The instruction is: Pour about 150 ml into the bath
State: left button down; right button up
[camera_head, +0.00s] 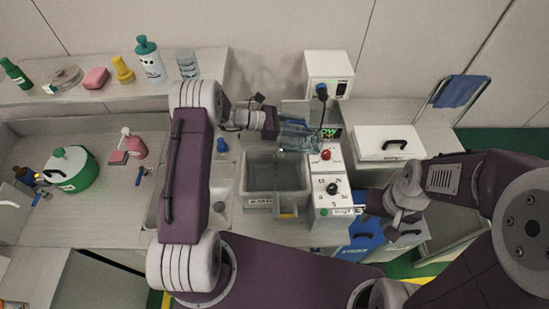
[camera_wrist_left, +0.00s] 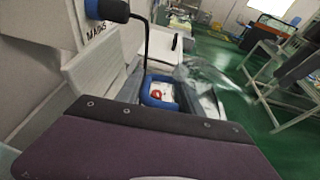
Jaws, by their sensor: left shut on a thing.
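My left gripper (camera_head: 275,124) reaches in above the back of the bath and is shut on a clear bluish jug (camera_head: 299,136). The jug appears tilted, over the bath's back right edge; its contents cannot be made out. In the left wrist view a blurred clear shape (camera_wrist_left: 215,80) extends to the right, probably the jug. The bath (camera_head: 275,176) is a grey open basin with a label on its front. My right gripper (camera_head: 362,209) is beside the lower right of the control panel; its fingers are too small to tell their state.
The control panel (camera_head: 331,212) has a red button (camera_head: 326,155) and a black dial (camera_head: 332,188). A white box (camera_head: 328,72) stands behind. A white lidded case (camera_head: 389,143) is at right.

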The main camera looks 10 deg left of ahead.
pick_arm(q)
jog(key=shift+a+r, duration=0.1)
jog(key=shift+a, duration=0.05)
jog(key=shift+r+h+b, duration=0.1)
jog(key=shift+h+b, duration=0.3)
jog(key=shift+b, duration=0.15)
jog(key=shift+r+h+b, duration=0.15)
jog(key=shift+h+b, duration=0.15)
jog(key=shift+b, duration=0.1)
jog(key=shift+r+t+h+b, duration=0.15)
jog(key=shift+t+h+b, duration=0.15)
jog(key=shift+b, duration=0.1)
jog(key=shift+r+b, duration=0.2)
jog(key=shift+b, duration=0.1)
dwell(0.4)
